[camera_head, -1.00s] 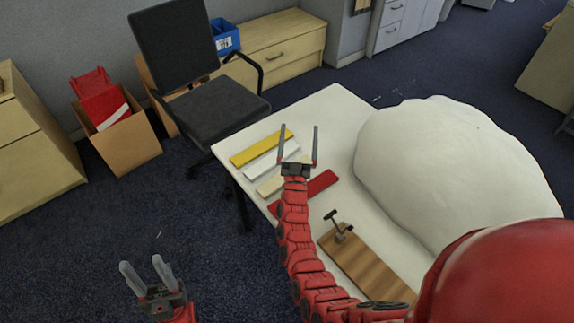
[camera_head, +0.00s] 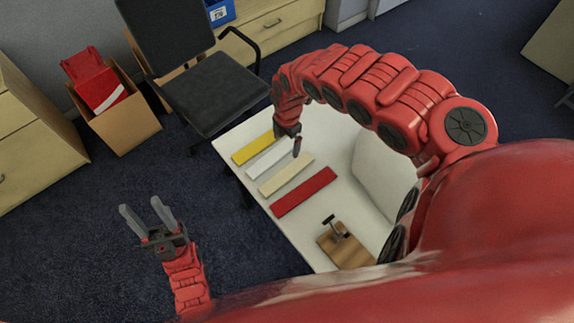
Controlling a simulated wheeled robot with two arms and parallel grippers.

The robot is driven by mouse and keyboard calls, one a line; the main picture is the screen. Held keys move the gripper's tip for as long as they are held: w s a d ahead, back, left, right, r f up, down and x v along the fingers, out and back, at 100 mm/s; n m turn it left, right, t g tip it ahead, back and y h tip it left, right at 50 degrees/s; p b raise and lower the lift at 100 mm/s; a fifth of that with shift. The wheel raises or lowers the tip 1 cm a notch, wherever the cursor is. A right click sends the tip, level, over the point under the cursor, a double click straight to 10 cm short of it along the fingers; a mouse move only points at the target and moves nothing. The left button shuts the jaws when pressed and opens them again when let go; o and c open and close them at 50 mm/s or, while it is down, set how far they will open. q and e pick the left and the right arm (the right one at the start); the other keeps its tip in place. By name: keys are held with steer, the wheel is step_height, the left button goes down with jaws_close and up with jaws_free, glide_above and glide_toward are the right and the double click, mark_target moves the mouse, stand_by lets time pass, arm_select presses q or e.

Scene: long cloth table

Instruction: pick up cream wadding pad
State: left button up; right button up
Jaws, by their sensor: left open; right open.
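The cream wadding pad (camera_head: 285,175) is a flat pale cream strip on the white table. It lies between a white strip (camera_head: 270,158) and a red strip (camera_head: 304,192). My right gripper (camera_head: 297,149) points down over the strips, near the far right ends of the white and cream ones. It is open and empty, and its height above them is hard to tell. My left gripper (camera_head: 147,213) is open and empty, over the floor to the left of the table.
A yellow strip (camera_head: 253,148) lies beyond the white one. A wooden board with a dark handled tool (camera_head: 345,247) lies nearer me. A big white mound (camera_head: 383,175) on the right is partly hidden by my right arm. An office chair (camera_head: 215,92) stands behind the table.

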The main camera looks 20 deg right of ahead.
step_height(320, 180, down, 5)
steer(key=s+b, duration=0.1)
steer(key=b, duration=0.3)
glide_toward(290, 163)
steer(key=s+a+f, duration=0.1)
steer(key=s+f, duration=0.1)
steer(key=s, duration=0.1)
steer(key=shift+a+f, duration=0.3)
steer(key=shift+a, duration=0.1)
steer(key=shift+d+f, duration=0.15)
steer(key=shift+f, duration=0.35)
steer(key=shift+a+f+p, duration=0.2)
steer(key=shift+f+p, duration=0.05)
steer(key=shift+f, duration=0.7)
steer(key=shift+a+f+p, duration=0.25)
steer(key=shift+f, duration=0.7)
steer(key=shift+d+f, duration=0.2)
steer(key=shift+f, duration=0.45)
steer(key=c, duration=1.3)
steer(key=shift+r, duration=0.15)
steer(key=shift+c, duration=0.2)
